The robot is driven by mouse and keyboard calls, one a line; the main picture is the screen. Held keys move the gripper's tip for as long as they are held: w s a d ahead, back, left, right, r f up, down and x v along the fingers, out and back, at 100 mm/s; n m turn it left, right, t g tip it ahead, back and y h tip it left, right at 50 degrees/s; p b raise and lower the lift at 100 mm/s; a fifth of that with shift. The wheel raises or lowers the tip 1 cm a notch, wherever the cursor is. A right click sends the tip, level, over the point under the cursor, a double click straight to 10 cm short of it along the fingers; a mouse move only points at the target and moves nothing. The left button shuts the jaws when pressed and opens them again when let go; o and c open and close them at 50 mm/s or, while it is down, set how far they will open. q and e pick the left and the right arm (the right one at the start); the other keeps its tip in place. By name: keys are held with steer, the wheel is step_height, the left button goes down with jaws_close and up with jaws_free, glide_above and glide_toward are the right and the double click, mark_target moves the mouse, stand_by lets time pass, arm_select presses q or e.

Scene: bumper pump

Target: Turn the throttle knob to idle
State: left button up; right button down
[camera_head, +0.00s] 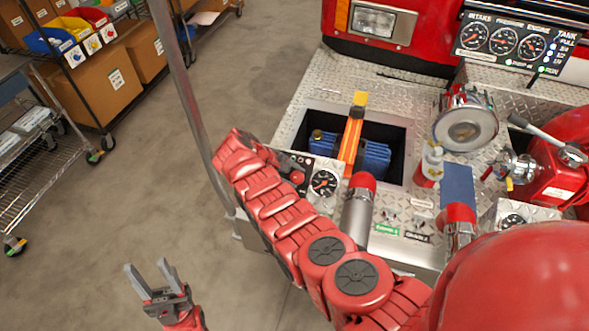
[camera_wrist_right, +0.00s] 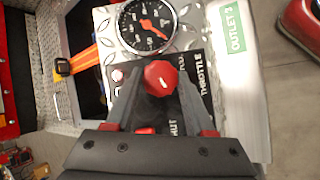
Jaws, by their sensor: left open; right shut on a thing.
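The red throttle knob (camera_wrist_right: 161,77) sits on a black panel (camera_wrist_right: 200,110) lettered THROTTLE. A small white mark shows on the knob's face. My right gripper (camera_wrist_right: 159,84) is shut on the knob, one finger on each side. Part of the panel lettering is hidden by the gripper. In the head view the panel shows as a small dark patch beside the gauge (camera_head: 323,183), and my red right arm hides most of the gripper there. My left gripper (camera_head: 163,277) is open and empty, over the floor at lower left.
The gauge (camera_wrist_right: 146,27) is close to the knob. A battery pit with a blue battery (camera_head: 374,160) and orange strap (camera_head: 352,135) lies behind. A bottle (camera_head: 432,163) and red pump parts stand right. Carts and shelves are far left.

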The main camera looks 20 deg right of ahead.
steer(key=n+t+h+p, duration=0.1)
steer(key=n+p, duration=0.2)
steer(key=shift+s+a+r, duration=0.1)
steer(key=shift+f+n+t+h+p, duration=0.2)
steer(key=shift+n+t+h+p, duration=0.25)
steer(key=shift+n+p, duration=0.35)
steer(key=shift+c, duration=1.3)
jaws_free()
